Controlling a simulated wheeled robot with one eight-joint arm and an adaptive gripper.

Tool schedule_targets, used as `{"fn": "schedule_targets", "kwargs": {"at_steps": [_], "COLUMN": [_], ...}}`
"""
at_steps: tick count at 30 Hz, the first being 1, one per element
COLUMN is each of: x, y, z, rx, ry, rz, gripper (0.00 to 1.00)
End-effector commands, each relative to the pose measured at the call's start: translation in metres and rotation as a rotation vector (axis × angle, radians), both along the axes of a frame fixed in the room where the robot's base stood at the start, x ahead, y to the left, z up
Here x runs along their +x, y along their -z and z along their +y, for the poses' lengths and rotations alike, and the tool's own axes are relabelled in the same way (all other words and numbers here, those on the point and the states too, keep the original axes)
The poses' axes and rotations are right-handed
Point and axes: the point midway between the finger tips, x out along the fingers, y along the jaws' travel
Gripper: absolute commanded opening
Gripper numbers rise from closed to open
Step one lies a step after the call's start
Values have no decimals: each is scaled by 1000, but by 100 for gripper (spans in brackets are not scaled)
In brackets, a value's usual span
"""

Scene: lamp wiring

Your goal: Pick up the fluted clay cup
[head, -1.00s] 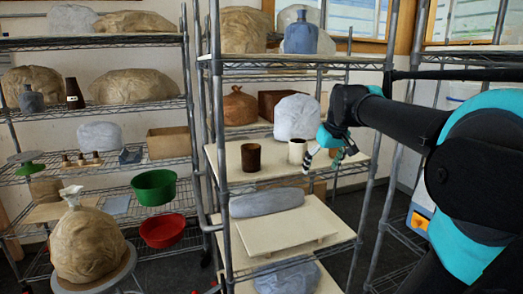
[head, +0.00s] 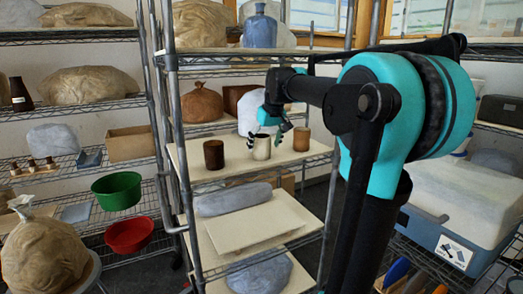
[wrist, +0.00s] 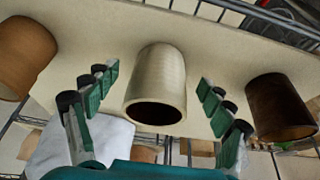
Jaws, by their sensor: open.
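Three cups stand in a row on the cream board of the middle rack's shelf. The pale cream cup (head: 261,150) is in the middle; in the wrist view it (wrist: 156,82) has faint fine lines and a dark open mouth. I take it for the fluted clay cup, though fluting is hard to make out. A dark brown cup (head: 213,154) is left of it and a tan cup (head: 301,139) right of it. My gripper (head: 265,141) is open at the cream cup; in the wrist view its fingers (wrist: 158,78) lie on either side, with gaps showing.
In the wrist view the tan cup (wrist: 24,58) and dark brown cup (wrist: 279,107) flank my fingers. A white wrapped bundle (head: 262,112) and a brown bag (head: 201,103) stand behind the cups. A rack post (head: 176,130) rises at left; another shelf hangs above.

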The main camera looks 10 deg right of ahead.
Motion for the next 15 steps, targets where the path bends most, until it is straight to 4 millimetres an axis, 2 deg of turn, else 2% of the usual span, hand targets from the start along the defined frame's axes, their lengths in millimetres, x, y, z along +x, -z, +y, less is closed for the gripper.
{"fn": "schedule_targets", "kwargs": {"at_steps": [6,10,15], "x": [30,34,34], "y": [0,9,11], "z": [10,11,11], "rx": [0,0,0], "ry": [0,1,1], "rz": [0,0,0], "gripper": [82,82,82]}}
